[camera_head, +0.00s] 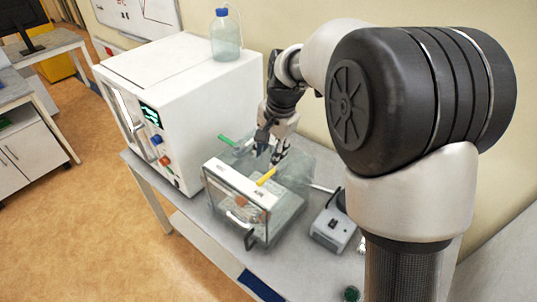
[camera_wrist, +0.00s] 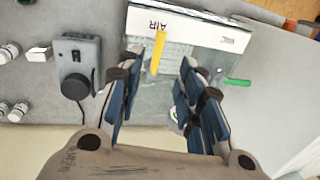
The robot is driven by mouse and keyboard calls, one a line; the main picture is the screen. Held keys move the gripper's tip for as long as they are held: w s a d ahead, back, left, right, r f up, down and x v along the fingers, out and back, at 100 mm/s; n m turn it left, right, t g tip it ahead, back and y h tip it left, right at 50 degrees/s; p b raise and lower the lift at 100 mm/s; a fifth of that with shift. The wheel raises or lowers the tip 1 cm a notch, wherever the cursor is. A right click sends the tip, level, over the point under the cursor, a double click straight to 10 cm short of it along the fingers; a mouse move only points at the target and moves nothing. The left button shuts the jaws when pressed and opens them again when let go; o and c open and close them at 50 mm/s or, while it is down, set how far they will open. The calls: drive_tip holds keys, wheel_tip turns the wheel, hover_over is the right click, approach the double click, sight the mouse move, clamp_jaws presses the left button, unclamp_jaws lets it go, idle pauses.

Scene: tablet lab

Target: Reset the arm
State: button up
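My arm reaches across the right of the head view and bends down to my gripper (camera_head: 271,145). The gripper hangs above the back part of a clear-walled box (camera_head: 280,220) with a white front frame. In the wrist view my gripper (camera_wrist: 158,110) has its blue-padded fingers spread wide apart, with nothing between the pads. Beyond the fingertips are a yellow handle (camera_wrist: 158,52) and, to the right, a green handle (camera_wrist: 238,82). The same yellow handle (camera_head: 266,176) and green handle (camera_head: 226,140) show in the head view on the box.
A white oven-like machine (camera_head: 185,100) with a bottle (camera_head: 225,38) on top stands left of the box. A small grey device (camera_head: 333,225) stands to its right. Several small jars (camera_wrist: 10,52) stand on the table (camera_wrist: 40,115) in the wrist view. A wall is behind.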

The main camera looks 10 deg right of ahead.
idle(0.3)
drive_tip(key=s+d+f+n+t+b, duration=0.1)
drive_tip(key=s+d+f+n+b, duration=0.1)
drive_tip(key=s+b, duration=0.55)
drive_tip(key=s+d+f+n+t+b, duration=0.1)
drive_tip(key=s+d+f+n+b, duration=0.15)
drive_tip(key=s+b, duration=0.45)
drive_tip(key=s+d+f+n+b, duration=0.1)
drive_tip(key=s+f+b, duration=0.3)
drive_tip(key=s, duration=0.4)
drive_tip(key=s+d+f+n+t+h+b, duration=0.1)
drive_tip(key=s+d+f+n+b, duration=0.1)
drive_tip(key=s+f, duration=0.5)
drive_tip(key=n+b, duration=0.1)
drive_tip(key=b, duration=0.1)
drive_tip(key=shift+s+n+h+b, duration=0.3)
drive_tip(key=shift+s+n, duration=0.05)
